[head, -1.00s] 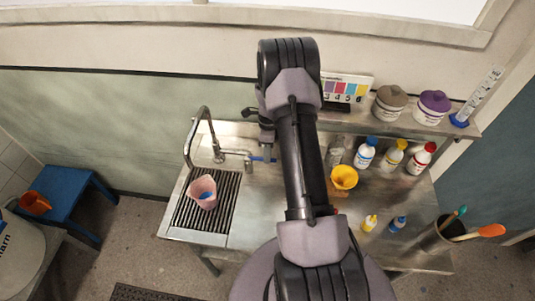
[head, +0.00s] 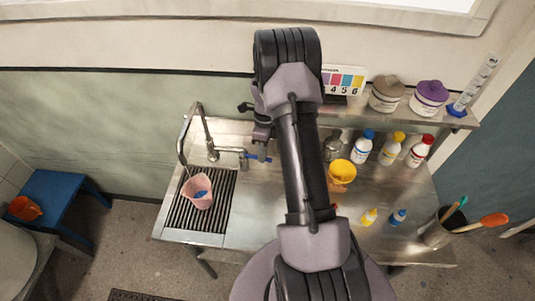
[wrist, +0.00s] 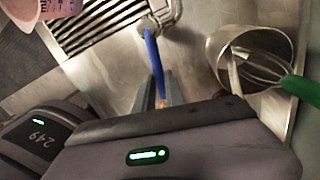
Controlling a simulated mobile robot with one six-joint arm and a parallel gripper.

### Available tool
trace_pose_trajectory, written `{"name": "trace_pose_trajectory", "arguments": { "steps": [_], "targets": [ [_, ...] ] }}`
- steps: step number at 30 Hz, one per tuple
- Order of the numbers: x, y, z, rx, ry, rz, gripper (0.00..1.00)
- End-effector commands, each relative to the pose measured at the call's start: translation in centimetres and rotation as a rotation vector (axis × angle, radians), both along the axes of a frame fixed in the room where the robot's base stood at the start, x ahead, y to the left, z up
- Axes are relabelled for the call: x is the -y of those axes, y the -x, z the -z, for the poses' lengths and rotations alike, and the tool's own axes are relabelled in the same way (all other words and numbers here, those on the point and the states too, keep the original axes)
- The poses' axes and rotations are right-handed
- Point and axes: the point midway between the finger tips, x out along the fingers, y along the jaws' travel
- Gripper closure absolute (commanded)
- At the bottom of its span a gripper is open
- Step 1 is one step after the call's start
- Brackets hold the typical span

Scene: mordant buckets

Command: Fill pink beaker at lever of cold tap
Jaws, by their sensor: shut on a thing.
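The pink beaker (head: 197,191) stands on the dark slatted drain grid under the curved spout of the tap (head: 201,135). A blue patch shows in it; I cannot tell whether it is water. The beaker's edge also shows at the top left of the wrist view (wrist: 32,12). The blue lever (head: 258,158) sticks out to the right of the tap's base. In the wrist view the lever (wrist: 152,58) runs down between my fingers. My gripper (wrist: 160,92) is shut on the lever's end. In the head view my gripper (head: 262,136) is partly hidden by the arm.
A metal pot with a green-handled whisk (wrist: 245,55) stands close right of my gripper in the wrist view. Bottles (head: 390,149), a yellow funnel (head: 342,171) and a tool pot (head: 434,236) stand on the right of the steel counter. A blue stool (head: 58,190) is at left.

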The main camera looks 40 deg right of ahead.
Motion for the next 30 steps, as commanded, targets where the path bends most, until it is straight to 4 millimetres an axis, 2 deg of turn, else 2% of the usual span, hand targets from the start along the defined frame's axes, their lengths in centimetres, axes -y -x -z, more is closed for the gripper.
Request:
{"name": "trace_pose_trajectory", "arguments": {
  "steps": [5,6,9,17,20,23,30],
  "targets": [
    [0.0,0.0,-0.2,0.0,0.0,0.0,1.0],
    [0.1,0.0,-0.2,-0.001,0.001,0.0,0.8],
    [0.0,0.1,-0.1,-0.001,0.0,-0.001,0.64],
    [0.0,0.1,-0.1,-0.002,-0.001,-0.001,0.64],
    [0.1,0.0,-0.7,-0.001,0.0,-0.001,0.64],
    [0.4,-0.2,-2.4,0.0,0.0,-0.001,0.64],
    [1.5,-0.9,-8.7,0.001,0.002,-0.001,0.64]
  ]
}}
